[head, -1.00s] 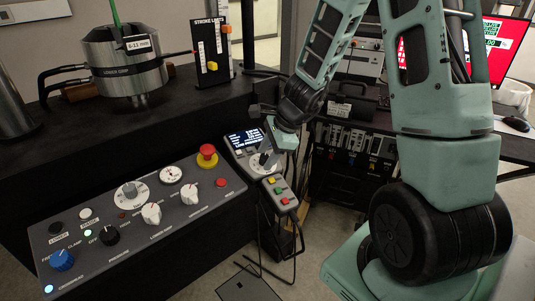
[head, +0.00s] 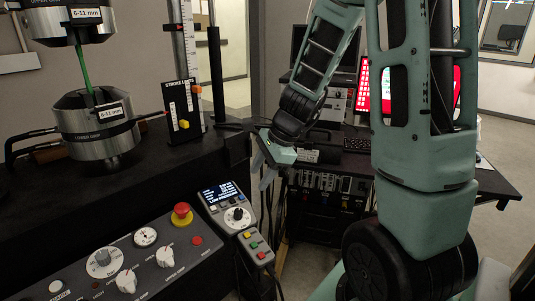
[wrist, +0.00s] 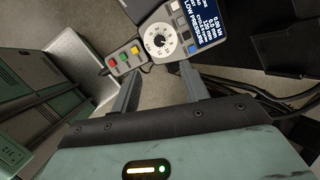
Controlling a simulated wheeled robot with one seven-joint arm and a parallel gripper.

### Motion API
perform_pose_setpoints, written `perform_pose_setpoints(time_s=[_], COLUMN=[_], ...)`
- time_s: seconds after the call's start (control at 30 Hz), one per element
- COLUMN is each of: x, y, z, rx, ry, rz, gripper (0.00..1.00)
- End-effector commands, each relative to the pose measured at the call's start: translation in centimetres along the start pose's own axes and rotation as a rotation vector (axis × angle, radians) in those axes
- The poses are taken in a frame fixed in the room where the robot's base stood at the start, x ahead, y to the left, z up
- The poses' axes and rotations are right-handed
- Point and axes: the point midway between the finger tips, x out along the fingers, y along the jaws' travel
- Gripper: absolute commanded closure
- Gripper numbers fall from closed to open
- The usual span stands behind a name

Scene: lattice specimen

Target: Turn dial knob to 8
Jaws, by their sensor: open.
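The handset with a lit screen (head: 222,191) has a round dial knob (head: 238,214) with a black centre and a pale numbered ring. In the wrist view the dial knob (wrist: 160,40) is beyond my fingertips, slightly left of the gap's middle, with its white ring of marks. The marks are too small to read, so I cannot tell its setting. The lit screen (wrist: 196,22) is to its right. My gripper (head: 264,174) is open and empty, above and to the right of the handset in the head view. Its two fingers (wrist: 160,85) are apart and not touching the knob.
A small button box (head: 256,246) with red, yellow and green buttons adjoins the handset. The control panel (head: 150,260) with a red emergency button (head: 182,214) lies to the left. A cylindrical lower grip (head: 95,125) stands behind. Cables hang below the handset.

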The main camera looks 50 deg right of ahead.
Motion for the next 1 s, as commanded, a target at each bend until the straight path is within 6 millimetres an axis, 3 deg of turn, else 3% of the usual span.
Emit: perform_pose_setpoints(time_s=[0.1, 0.3, 1.0], x=[-2.2, -3.6, -3.7], y=[-0.1, 0.0, 0.0], z=[0.1, 0.0, 0.0], rx=[-0.001, 0.000, 0.000], ry=[0.000, 0.001, 0.000], rz=[-0.003, -0.001, 0.000], gripper=[0.55, 0.55, 0.55])
